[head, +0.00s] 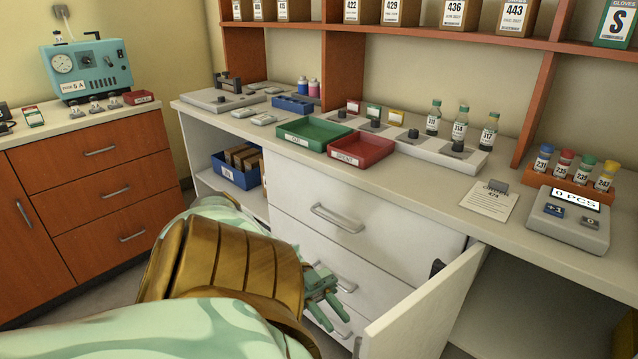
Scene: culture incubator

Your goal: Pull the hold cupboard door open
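The white cupboard door (425,310) at the lower right stands swung out from the counter front, with the dark cupboard interior (545,300) showing to its right. A small dark part (437,267) shows just behind its top edge; I cannot tell whether it is a handle. No label is visible on the door. My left gripper (337,318), with green fingers, is left of the door, in front of the white drawers. Its fingers are slightly apart with nothing seen between them. It appears apart from the door's free edge. My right gripper is not in view.
White drawers (330,190) with bar handles are close behind my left gripper. The counter above holds a green tray (315,134), a red tray (361,150), a counting scale (568,222) and a rack of vials (570,182). Wooden drawers (100,190) stand at the left.

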